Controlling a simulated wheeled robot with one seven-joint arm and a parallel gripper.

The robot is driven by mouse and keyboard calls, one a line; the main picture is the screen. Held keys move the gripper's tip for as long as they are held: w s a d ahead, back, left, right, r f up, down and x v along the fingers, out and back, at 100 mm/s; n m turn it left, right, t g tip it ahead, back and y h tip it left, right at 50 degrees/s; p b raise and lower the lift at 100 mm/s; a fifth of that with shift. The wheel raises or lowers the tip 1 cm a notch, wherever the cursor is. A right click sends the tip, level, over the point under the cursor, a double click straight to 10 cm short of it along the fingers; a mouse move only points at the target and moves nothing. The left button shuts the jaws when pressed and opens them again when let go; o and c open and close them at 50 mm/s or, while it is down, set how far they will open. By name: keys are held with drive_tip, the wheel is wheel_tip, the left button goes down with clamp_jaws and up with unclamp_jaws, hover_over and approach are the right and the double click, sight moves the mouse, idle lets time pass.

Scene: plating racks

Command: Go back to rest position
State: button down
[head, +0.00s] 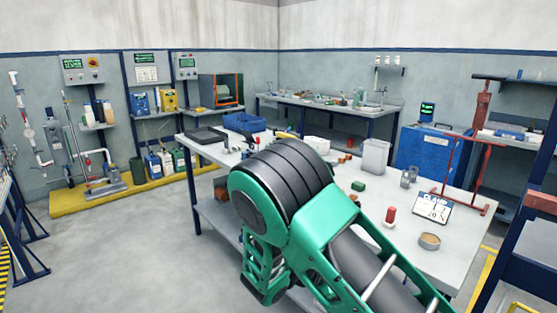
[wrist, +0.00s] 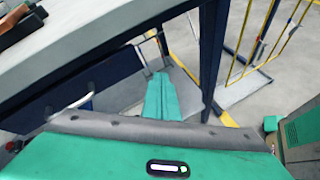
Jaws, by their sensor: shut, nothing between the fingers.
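My gripper (wrist: 160,76) shows in the wrist view as two teal fingers lying side by side, shut with nothing between them. It points down past the edge of a grey worktop (wrist: 95,45), over the floor side and clear of the things on top. In the head view my green and black arm fills the lower middle, and the gripper itself is hidden there. The arm stands in front of the worktable (head: 462,262) and covers part of it.
The table holds a blue crate (head: 244,122), a clear container (head: 376,157), a red cylinder (head: 390,215), a round tin (head: 429,241) and a white sign (head: 433,208). A red frame (head: 466,165) stands at its right. A dark blue post (wrist: 214,55) is close to the gripper. Floor at left is clear.

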drive_tip(key=s+d+r+m+y, duration=0.4)
drive_tip(key=s+r+m+y, duration=0.2)
drive_tip(key=s+r+m, duration=0.35)
drive_tip(key=s+d+r+m+y, duration=0.45)
drive_tip(key=s+r+m, duration=0.35)
drive_tip(key=r, duration=0.3)
drive_tip(key=s+d+f+m+g, duration=0.1)
drive_tip(key=s+d+m+g, duration=0.1)
drive_tip(key=s+d, duration=0.3)
drive_tip(key=s+d+m+g, duration=0.3)
drive_tip(key=s+d+m, duration=0.1)
drive_tip(key=s, duration=0.8)
drive_tip(key=shift+d+f+m+y, duration=0.35)
drive_tip(key=shift+d+f+y, duration=0.1)
drive_tip(key=shift+d, duration=0.2)
drive_tip(key=shift+w+f, duration=0.2)
drive_tip(key=shift+w, duration=0.35)
